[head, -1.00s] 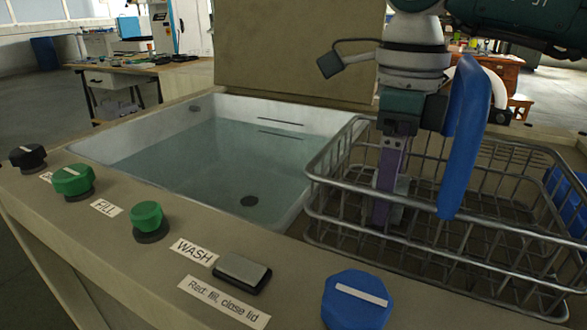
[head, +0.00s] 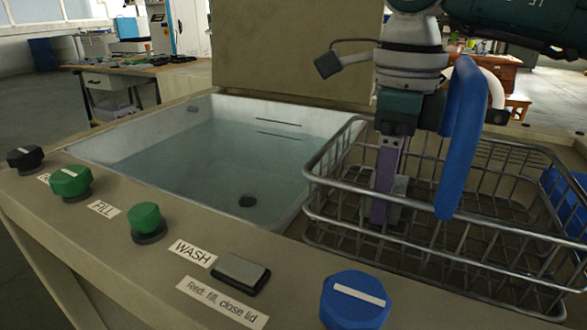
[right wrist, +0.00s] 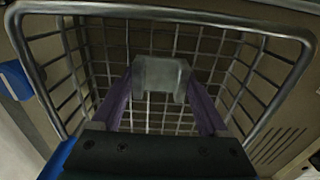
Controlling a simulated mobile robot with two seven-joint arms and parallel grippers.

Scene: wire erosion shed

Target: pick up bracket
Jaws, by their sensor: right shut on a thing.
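My right gripper (head: 383,215) reaches down into the wire basket (head: 470,255), its purple fingers low among the wires. In the right wrist view, its fingers (right wrist: 163,95) stand on either side of a grey, notched metal bracket (right wrist: 160,74) and are shut on it. The bracket is over the basket's mesh floor; whether it touches the wires I cannot tell. My left gripper is not in view.
A water-filled sink (head: 225,165) lies left of the basket. In front, a panel carries green knobs (head: 147,219), a grey button (head: 241,272) and a blue knob (head: 356,299). The basket's metal rim (right wrist: 160,9) surrounds my gripper. A raised lid (head: 295,55) stands behind the sink.

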